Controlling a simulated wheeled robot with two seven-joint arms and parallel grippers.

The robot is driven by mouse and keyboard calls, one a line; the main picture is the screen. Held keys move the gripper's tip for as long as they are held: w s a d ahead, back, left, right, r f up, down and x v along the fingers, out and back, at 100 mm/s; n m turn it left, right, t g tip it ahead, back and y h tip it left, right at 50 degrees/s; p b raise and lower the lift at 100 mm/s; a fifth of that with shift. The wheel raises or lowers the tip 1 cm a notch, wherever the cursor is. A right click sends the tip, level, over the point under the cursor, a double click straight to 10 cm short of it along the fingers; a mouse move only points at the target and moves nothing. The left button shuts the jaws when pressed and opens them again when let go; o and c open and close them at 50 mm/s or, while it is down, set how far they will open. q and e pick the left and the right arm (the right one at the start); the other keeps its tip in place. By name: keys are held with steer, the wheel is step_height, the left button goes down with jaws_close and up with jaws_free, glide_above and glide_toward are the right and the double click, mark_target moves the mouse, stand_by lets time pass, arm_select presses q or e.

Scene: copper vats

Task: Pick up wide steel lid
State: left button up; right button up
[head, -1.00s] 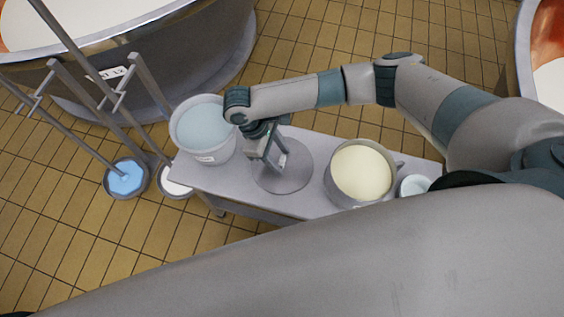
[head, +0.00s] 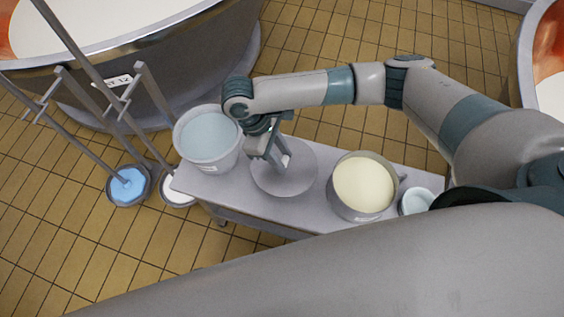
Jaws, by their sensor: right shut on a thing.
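The wide steel lid (head: 300,181) is a flat grey disc over the middle of the narrow table, between a bucket and a pot. My right gripper (head: 282,161) points down over the lid's centre and is shut on its handle, which the fingers mostly hide. The lid looks level. It appears slightly raised off the table top, though the gap under it is hard to see. My left gripper is not in view.
On the grey table (head: 240,196), a bucket of pale blue liquid (head: 208,138) stands close left of the lid. A pot of cream (head: 363,185) and a small bowl (head: 416,200) stand right. Long-handled tools stand by a blue-filled pail (head: 128,185). A large vat (head: 180,70) is behind.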

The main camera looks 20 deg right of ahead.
mark_target(282, 160)
steer(key=shift+r, duration=1.8)
steer(key=d+r+m+y, duration=0.1)
steer(key=d+r+m, duration=0.1)
steer(key=r, duration=0.4)
steer(key=w+d+r+m+g+y, duration=0.1)
steer(key=d+r+m, duration=0.2)
steer(key=r+m, duration=0.2)
steer(key=d+r+m+g+y, duration=0.1)
steer(key=d+r+m, duration=0.2)
steer(key=r, duration=0.4)
steer(key=shift+w+m+y, duration=0.3)
steer(key=shift+w+m, duration=0.1)
steer(key=shift+m, duration=0.2)
steer(key=shift+d, duration=0.1)
